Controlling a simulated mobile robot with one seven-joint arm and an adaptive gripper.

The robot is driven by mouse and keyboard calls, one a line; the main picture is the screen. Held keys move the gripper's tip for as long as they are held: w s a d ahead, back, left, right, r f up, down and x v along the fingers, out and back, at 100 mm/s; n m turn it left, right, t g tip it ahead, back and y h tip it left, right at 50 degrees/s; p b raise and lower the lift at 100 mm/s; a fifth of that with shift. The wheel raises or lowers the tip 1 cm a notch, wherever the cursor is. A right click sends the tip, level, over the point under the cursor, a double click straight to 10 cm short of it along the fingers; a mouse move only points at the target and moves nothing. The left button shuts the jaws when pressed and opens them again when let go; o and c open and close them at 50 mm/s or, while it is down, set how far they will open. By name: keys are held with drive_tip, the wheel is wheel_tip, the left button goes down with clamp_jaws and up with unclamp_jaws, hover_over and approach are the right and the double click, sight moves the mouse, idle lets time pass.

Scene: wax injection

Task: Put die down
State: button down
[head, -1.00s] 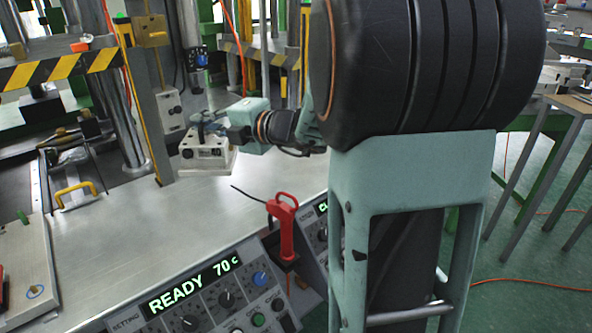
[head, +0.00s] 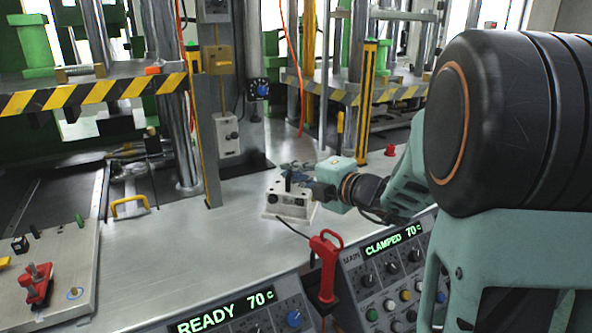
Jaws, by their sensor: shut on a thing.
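The die (head: 288,206) is a pale, white-grey block with dark round holes on its front face. It is in the middle of the head view, over the metal table (head: 200,250). My gripper (head: 293,178) reaches it from the right and is shut on its top part. The fingertips are small and partly lost against the die's dark top. The die looks level and very close to the table surface; I cannot tell whether it touches.
A red-handled tool (head: 326,262) stands in front of the die between two control panels, one reading READY (head: 225,314), the other CLAMPED (head: 395,240). A metal post (head: 205,120) rises behind left. A plate with a red clamp (head: 36,285) lies left. The table's middle-left is clear.

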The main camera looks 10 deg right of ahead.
sight(293, 190)
drive_tip(key=shift+f+b, duration=0.95)
drive_tip(key=shift+f, duration=1.35)
drive_tip(key=shift+f, duration=0.15)
drive_tip(key=c, duration=2.5)
unclamp_jaws()
drive_tip(key=shift+f, duration=0.2)
drive_tip(key=o, duration=0.4)
drive_tip(key=shift+r, duration=0.15)
drive_tip(key=shift+s+d+r, duration=0.1)
drive_tip(key=shift+s+d, duration=0.05)
drive_tip(key=shift+s, duration=0.05)
drive_tip(key=p+v, duration=0.2)
drive_tip(key=v, duration=0.9)
drive_tip(key=shift+s+d, duration=0.15)
drive_tip(key=shift+s, duration=0.1)
